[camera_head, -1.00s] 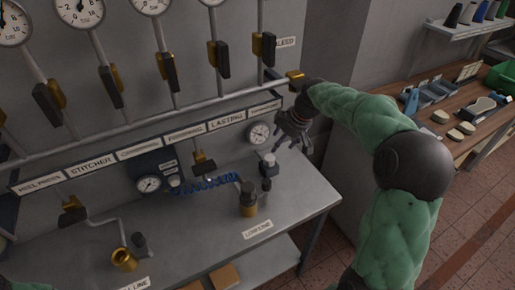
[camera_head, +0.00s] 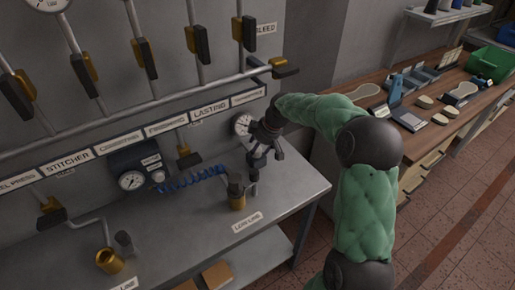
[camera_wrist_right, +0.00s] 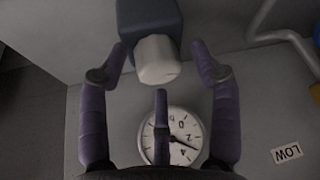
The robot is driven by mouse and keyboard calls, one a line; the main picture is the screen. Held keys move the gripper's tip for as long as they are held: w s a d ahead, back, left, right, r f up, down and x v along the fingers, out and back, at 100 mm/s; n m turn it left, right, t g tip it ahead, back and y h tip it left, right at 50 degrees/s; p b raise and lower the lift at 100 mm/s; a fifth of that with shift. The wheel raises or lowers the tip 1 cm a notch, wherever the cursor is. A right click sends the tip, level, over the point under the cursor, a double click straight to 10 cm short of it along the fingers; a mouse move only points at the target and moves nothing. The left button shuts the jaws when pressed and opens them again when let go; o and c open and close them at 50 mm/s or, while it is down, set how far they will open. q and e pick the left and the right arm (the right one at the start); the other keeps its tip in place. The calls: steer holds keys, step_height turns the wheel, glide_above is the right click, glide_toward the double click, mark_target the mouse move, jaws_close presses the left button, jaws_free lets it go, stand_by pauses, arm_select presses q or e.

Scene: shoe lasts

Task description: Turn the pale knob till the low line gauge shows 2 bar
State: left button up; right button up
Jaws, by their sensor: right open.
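The pale knob (camera_wrist_right: 158,60) sits on the end of a dark blue-grey body (camera_wrist_right: 148,18) in the right wrist view. My right gripper (camera_wrist_right: 160,68) is open, with purple fingers on either side of the knob and one finger below it; I see no clear contact. The low line gauge (camera_wrist_right: 172,136) shows upside down in that view, its needle apparently between 2 and 4; the exact reading is unclear. In the head view the gauge (camera_head: 241,125) is on the wall beside my right gripper (camera_head: 257,156), which hides the knob there. My left gripper is out of view.
The low line label (camera_head: 247,222) lies on the grey bench (camera_head: 195,235). A brass-based fitting (camera_head: 237,200) stands close left of my gripper. A blue coiled hose (camera_head: 195,180) leads to another gauge (camera_head: 131,181). Pipes with valve levers run above.

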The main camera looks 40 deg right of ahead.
steer(key=shift+c, duration=0.3)
steer(key=c, duration=1)
steer(key=shift+n, duration=0.3)
steer(key=n, duration=0.2)
steer(key=n+y+p, duration=0.1)
steer(key=n, duration=0.1)
steer(key=shift+w+r+g+y, duration=0.1)
steer(key=shift+g+y, duration=0.2)
steer(key=shift+g, duration=0.1)
steer(key=shift+c, duration=0.2)
steer(key=shift+n+g+y+p, duration=0.3)
steer(key=shift+n+g+p, duration=0.15)
steer(key=shift+n, duration=0.65)
